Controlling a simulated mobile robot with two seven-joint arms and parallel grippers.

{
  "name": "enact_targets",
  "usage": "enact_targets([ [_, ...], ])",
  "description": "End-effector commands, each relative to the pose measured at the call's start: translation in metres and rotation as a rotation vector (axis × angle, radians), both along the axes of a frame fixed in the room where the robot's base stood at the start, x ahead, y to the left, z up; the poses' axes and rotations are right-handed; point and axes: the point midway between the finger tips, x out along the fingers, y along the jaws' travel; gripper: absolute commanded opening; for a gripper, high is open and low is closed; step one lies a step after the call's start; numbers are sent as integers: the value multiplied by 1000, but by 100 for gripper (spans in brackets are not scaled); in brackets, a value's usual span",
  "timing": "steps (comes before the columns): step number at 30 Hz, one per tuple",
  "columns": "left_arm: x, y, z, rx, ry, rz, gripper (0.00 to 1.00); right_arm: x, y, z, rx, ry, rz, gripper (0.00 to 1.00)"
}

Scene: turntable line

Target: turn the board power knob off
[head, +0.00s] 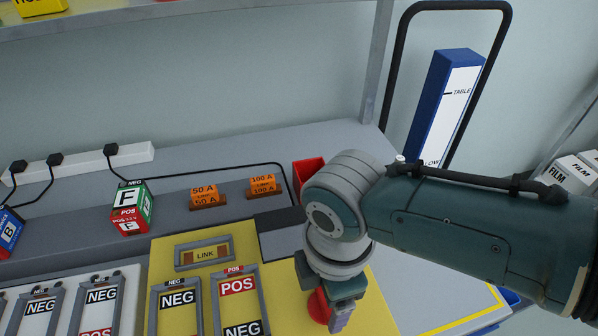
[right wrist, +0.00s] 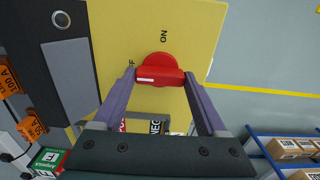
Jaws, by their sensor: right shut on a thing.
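The red power knob (head: 318,306) sits on the yellow board (head: 380,312), partly hidden behind my right gripper (head: 340,316) in the head view. In the right wrist view the knob (right wrist: 160,66) shows a round red body and a red grip bar with a white line on its left part. The white line points left, to the side where the partly hidden OFF lettering (right wrist: 131,64) is. The ON lettering (right wrist: 163,36) is above the knob in that view. My right gripper (right wrist: 160,78) is shut on the grip bar, one finger at each end. My left gripper is not in view.
NEG and POS holders (head: 238,286) and a LINK holder (head: 204,254) lie on the board left of my right arm. A red bin (head: 308,172), orange 50 A (head: 204,196) and 100 A (head: 263,186) blocks and a blue gauge post (head: 445,105) stand behind.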

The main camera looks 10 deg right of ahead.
Motion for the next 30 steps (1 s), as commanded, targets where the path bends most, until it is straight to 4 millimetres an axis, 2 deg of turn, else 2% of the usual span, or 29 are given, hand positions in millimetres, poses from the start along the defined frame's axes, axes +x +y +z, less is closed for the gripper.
enact_targets([
  [4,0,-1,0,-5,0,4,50,0,-1,-1,-2,0,4,19],
  [5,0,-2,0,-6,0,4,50,0,-1,-1,-2,0,4,78],
  [10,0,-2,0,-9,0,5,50,0,0,0,-2,0,3,97],
  [11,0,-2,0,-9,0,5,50,0,0,0,-2,0,3,100],
  [20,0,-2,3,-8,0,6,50,0,0,5,0,-1,2,100],
  [30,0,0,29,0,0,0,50,1,0,66,0,-4,2,100],
])
